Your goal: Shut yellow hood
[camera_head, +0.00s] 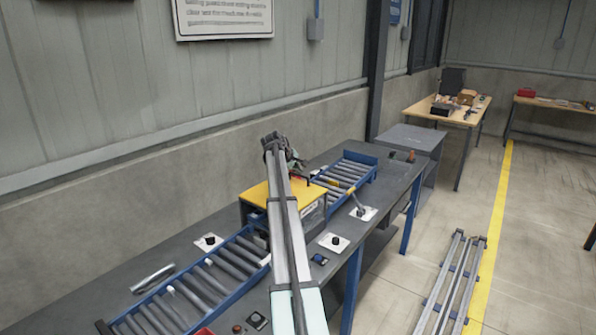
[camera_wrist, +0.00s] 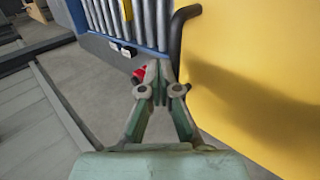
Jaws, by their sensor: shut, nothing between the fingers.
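The yellow hood (camera_head: 255,194) tops a grey and blue box in the middle of the roller conveyor on the bench. My arm crosses in front of it and hides its middle, so I cannot tell how far it is open. In the wrist view a large yellow face of the hood (camera_wrist: 255,70) fills the right side, with a dark bent handle (camera_wrist: 177,40) at its left edge. My gripper (camera_wrist: 160,72) is shut and empty, just below and left of the handle, apparently apart from it. In the head view my gripper (camera_head: 293,162) is partly hidden above the hood.
Conveyor rollers (camera_head: 207,275) run left of the box, and more rollers (camera_head: 347,174) lie right of it. Buttons on white plates (camera_head: 334,242) line the bench front. A metal tube (camera_head: 152,279) lies on the bench behind the left rollers. A red part (camera_wrist: 139,74) shows behind my fingertips.

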